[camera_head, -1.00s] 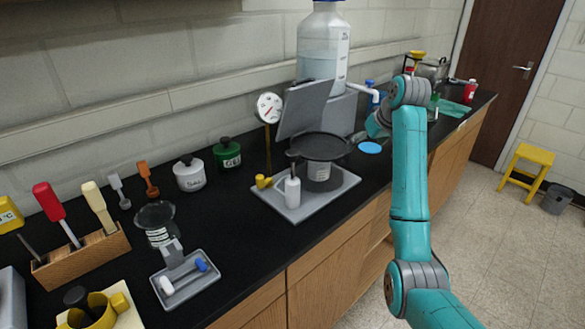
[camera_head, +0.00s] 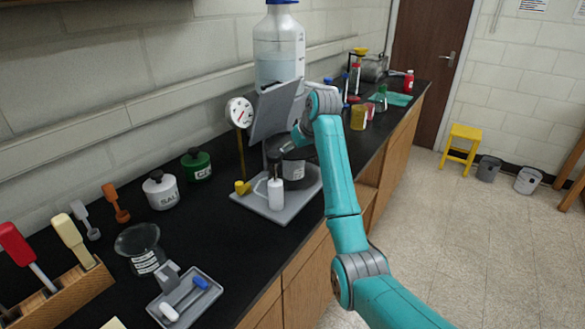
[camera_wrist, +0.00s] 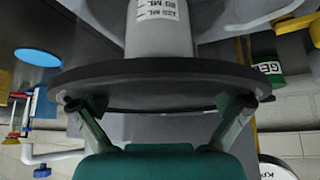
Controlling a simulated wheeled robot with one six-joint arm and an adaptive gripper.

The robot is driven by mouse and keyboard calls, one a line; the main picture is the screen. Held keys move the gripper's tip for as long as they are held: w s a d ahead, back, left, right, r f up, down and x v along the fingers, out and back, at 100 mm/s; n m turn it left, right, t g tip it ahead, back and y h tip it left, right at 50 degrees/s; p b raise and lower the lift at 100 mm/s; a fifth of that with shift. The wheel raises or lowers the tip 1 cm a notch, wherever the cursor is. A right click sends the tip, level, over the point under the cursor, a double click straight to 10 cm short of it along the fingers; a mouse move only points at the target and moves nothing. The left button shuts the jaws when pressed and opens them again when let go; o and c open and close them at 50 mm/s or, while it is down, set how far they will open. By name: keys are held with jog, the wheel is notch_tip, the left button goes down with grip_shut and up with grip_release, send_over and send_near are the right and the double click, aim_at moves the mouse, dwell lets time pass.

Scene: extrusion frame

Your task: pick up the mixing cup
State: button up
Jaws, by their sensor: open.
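The mixing cup (camera_head: 293,171) appears to be the grey cup with printed ML marks and a wide dark rim, standing upright on the grey tray (camera_head: 262,210). In the wrist view the cup (camera_wrist: 157,28) shows upside down, with its dark rim across the middle. My gripper (camera_wrist: 162,102) is open, its two fingers spread at the rim's near side. I cannot tell whether they touch it. In the head view my gripper (camera_head: 300,140) is at the cup's rim, partly hidden by my arm, and covers part of the rim.
A white bottle (camera_head: 276,190) with a spout and a yellow piece (camera_head: 242,187) share the tray. A dial gauge (camera_head: 239,113), a tilted grey panel (camera_head: 273,110) and a large water jug (camera_head: 279,48) stand behind. A green jar (camera_head: 197,163) is to the left.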

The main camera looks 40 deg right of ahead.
jog(key=x, duration=0.5)
jog(key=shift+c, duration=0.3)
jog(key=c, duration=1)
